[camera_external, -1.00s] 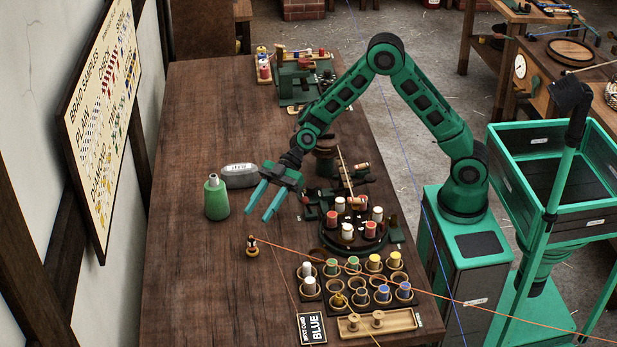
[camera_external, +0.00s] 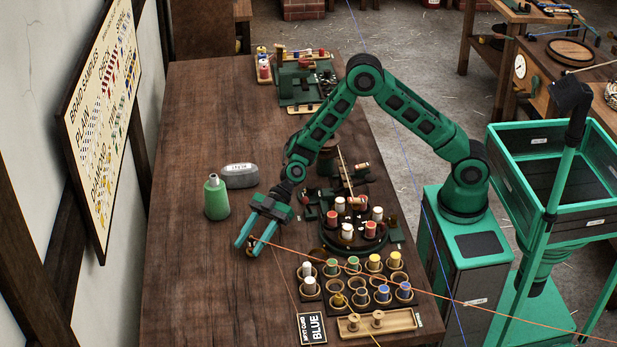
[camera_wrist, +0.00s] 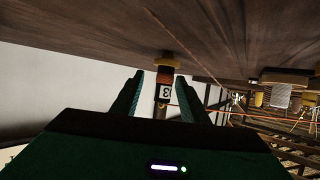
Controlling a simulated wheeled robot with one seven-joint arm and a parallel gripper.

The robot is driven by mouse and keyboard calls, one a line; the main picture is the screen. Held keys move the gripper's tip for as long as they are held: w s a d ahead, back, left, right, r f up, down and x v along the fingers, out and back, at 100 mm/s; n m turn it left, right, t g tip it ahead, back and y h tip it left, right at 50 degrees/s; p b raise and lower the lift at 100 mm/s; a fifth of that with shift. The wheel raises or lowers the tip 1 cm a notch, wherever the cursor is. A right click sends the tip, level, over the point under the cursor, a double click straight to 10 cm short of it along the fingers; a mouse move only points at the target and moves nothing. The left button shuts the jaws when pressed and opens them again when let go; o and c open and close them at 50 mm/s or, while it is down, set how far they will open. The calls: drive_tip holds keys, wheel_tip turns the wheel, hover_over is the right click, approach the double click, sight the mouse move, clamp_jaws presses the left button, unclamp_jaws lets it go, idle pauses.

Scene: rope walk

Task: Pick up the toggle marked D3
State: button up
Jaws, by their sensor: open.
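The toggle marked D3 (camera_wrist: 165,84) stands on the bench, a small peg with a dark and orange body and a pale tag. The tag's marking appears upside down in the wrist view. My gripper (camera_wrist: 160,76) is open, with one finger to each side of the toggle in that view. In the external view my gripper (camera_external: 245,246) is low over the bench at the toggle's place, and its fingers hide most of the toggle. I cannot tell whether either finger touches it.
A green bottle (camera_external: 216,199) and a grey weight (camera_external: 240,176) stand to the left. A rack of coloured spools (camera_external: 334,283) and a round spool stand (camera_external: 350,245) are to the right. An orange cord (camera_external: 345,270) runs rightward from the toggle's place. The bench's left front is clear.

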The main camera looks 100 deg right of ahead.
sight(249, 245)
drive_tip(key=x, duration=0.4)
drive_tip(key=shift+s+a+r, duration=0.1)
drive_tip(key=shift+a+r, duration=0.1)
drive_tip(key=shift+a, duration=0.1)
clamp_jaws()
drive_tip(key=shift+r, duration=0.15)
